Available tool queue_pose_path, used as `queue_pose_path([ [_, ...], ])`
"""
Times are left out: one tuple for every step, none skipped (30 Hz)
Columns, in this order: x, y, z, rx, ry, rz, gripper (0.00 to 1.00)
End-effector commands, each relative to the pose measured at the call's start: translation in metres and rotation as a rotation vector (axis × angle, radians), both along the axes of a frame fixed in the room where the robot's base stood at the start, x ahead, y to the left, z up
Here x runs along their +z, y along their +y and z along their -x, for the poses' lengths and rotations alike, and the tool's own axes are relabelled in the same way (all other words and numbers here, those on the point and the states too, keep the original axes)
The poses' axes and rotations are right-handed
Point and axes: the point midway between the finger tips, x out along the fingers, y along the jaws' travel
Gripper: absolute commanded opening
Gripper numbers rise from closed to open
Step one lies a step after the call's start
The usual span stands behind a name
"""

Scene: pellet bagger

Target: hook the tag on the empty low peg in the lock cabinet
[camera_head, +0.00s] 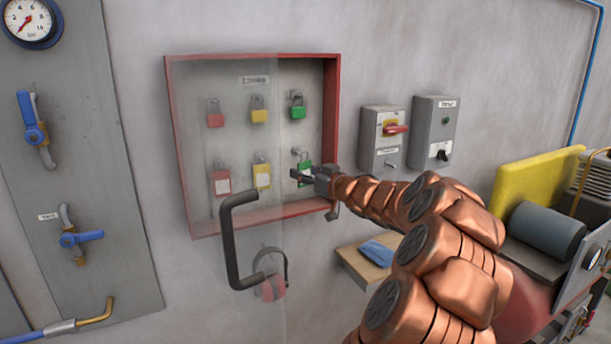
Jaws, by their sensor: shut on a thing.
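The lock cabinet (335,110) is a shallow red-framed box on the wall. Its upper row holds a red, a yellow and a green padlock (298,106). Its lower row holds a red tag (222,183) with a white label and a yellow tag (262,177) at left and middle. At lower right, a small silver peg (296,152) shows just above a green tag (305,168). My gripper (304,177) is at the green tag, reaching in from the right, shut on it. The gripper partly hides the tag, and I cannot tell whether its hole is around the peg.
A clear door panel with a black handle (230,240) stands in front of the cabinet's left part, left of my gripper. Two grey switch boxes (381,140) (433,130) are on the wall at right. A small shelf (355,262) with a blue cloth is below. Red earmuffs (270,288) hang below the cabinet.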

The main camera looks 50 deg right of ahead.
Motion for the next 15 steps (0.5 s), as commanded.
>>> queue_pose_path([
  [0.0,0.0,-0.003,0.001,0.0,0.001,0.24],
  [0.0,-0.001,-0.004,0.001,-0.001,0.001,0.24],
  [0.0,-0.002,-0.006,0.001,-0.001,0.002,0.24],
  [0.0,-0.003,-0.007,0.0,-0.001,0.003,0.24],
  [0.0,-0.003,-0.008,0.0,-0.002,0.003,0.24],
  [0.0,-0.004,-0.01,0.0,-0.002,0.004,0.24],
  [0.0,-0.004,-0.012,0.0,-0.002,0.004,0.24],
  [0.0,-0.004,-0.013,0.001,-0.002,0.004,0.24],
  [0.0,-0.005,-0.015,0.001,-0.002,0.003,0.24],
  [0.0,-0.005,-0.016,0.001,-0.002,0.003,0.24],
  [-0.001,-0.006,-0.018,0.001,-0.002,0.003,0.24],
  [-0.001,-0.006,-0.02,0.001,-0.002,0.002,0.24],
  [-0.002,-0.007,-0.021,0.002,-0.001,0.002,0.24],
  [-0.002,-0.007,-0.022,0.002,-0.001,0.002,0.24],
  [-0.002,-0.007,-0.024,0.003,-0.001,0.002,0.24],
])
